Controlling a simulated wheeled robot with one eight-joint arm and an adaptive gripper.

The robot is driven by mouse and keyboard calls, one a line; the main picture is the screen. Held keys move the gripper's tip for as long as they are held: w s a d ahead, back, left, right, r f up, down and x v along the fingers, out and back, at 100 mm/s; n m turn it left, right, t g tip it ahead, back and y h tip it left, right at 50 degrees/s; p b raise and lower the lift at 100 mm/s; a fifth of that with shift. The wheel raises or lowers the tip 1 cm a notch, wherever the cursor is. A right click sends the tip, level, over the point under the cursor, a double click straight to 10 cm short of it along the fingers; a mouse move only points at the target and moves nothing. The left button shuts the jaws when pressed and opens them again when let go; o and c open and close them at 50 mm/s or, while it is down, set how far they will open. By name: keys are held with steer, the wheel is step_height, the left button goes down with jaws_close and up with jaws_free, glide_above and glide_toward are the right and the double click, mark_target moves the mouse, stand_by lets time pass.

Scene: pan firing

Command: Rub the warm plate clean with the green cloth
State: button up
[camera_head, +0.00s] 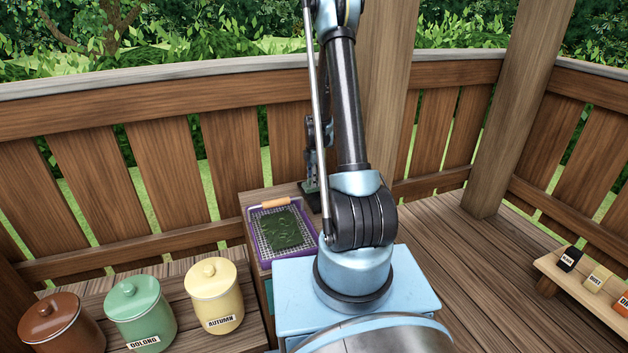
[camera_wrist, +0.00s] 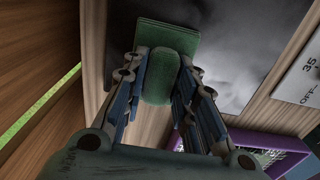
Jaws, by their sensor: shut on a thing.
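In the wrist view my gripper (camera_wrist: 161,74) is shut on the green cloth (camera_wrist: 168,37), a flat green pad with a rounded green block between the fingers. The pad is over the left part of the warm plate (camera_wrist: 232,52), a dark grey surface with a pale, cloudy smear. I cannot tell whether the pad touches the plate. In the head view my arm hides most of the plate and the cloth.
A purple mesh tray (camera_head: 263,259) with dark green leaves and a wooden handle lies beside the plate. A white panel (camera_wrist: 306,76) reads "35" and "OFF". Brown, green and yellow canisters (camera_head: 215,297) stand at the lower left. A low shelf (camera_head: 590,300) with small labelled blocks is at right.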

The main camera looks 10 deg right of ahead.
steer(key=shift+s+d, duration=0.1)
steer(key=shift+s, duration=0.45)
steer(key=shift+w, duration=0.95)
steer(key=shift+s, duration=0.15)
steer(key=shift+s+f, duration=0.1)
steer(key=shift+s, duration=0.7)
steer(key=shift+w, duration=0.95)
steer(key=shift+s, duration=0.1)
